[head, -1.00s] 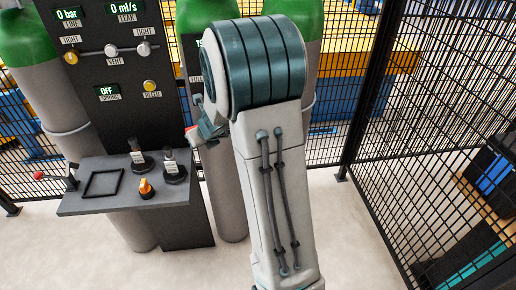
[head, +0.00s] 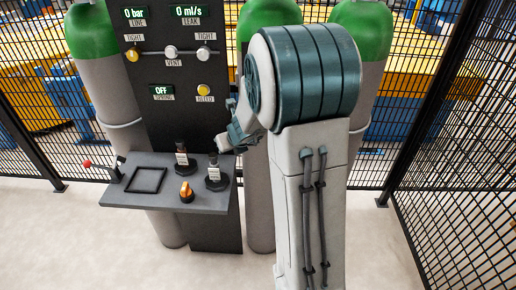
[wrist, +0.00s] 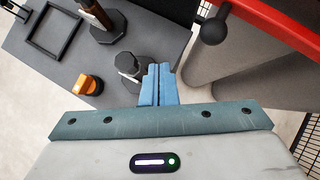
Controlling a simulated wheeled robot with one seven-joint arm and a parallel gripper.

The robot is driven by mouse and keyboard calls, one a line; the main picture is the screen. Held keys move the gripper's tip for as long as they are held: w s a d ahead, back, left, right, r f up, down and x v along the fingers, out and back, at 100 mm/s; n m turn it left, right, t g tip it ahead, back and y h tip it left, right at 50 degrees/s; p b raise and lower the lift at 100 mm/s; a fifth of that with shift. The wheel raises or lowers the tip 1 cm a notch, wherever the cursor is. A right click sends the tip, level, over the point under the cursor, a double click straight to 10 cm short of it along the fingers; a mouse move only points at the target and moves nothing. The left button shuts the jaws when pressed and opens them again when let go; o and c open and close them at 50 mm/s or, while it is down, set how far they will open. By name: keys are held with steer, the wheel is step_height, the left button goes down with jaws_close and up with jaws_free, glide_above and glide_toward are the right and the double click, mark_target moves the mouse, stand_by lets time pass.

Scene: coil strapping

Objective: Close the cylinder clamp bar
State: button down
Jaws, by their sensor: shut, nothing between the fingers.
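A red bar (wrist: 280,22) crosses the upper right of the wrist view, in front of grey cylinder bodies; I take it for the clamp bar. In the head view the bar is not visible, and my arm covers part of the cylinders. My gripper (head: 225,146) is by the right side of the panel shelf. In the wrist view its blue fingers (wrist: 157,70) are together and empty, left of and below the knob, apart from it. Whether the bar is open or closed I cannot tell.
Green-topped grey cylinders (head: 93,75) stand beside a black gauge panel (head: 150,115). Its shelf (head: 150,198) carries a square frame, two black-based fittings (head: 215,178), an orange knob (head: 186,193) and a red-tipped lever (head: 88,164). Mesh fencing (head: 450,190) stands behind and right.

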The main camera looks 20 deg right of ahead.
steer(key=s+a+r+n+y+p, duration=0.2)
steer(key=s+a+r+n+p, duration=0.2)
steer(key=s+a+r+n, duration=0.5)
steer(key=s+d+n+g+h+b, duration=0.2)
steer(key=s+d+n+g+b, duration=0.1)
steer(key=s+n, duration=1.7)
steer(key=shift+r+n+g+h+b, duration=0.3)
steer(key=shift+n+g+b, duration=0.5)
steer(key=shift+n, duration=2.2)
steer(key=shift+w, duration=0.1)
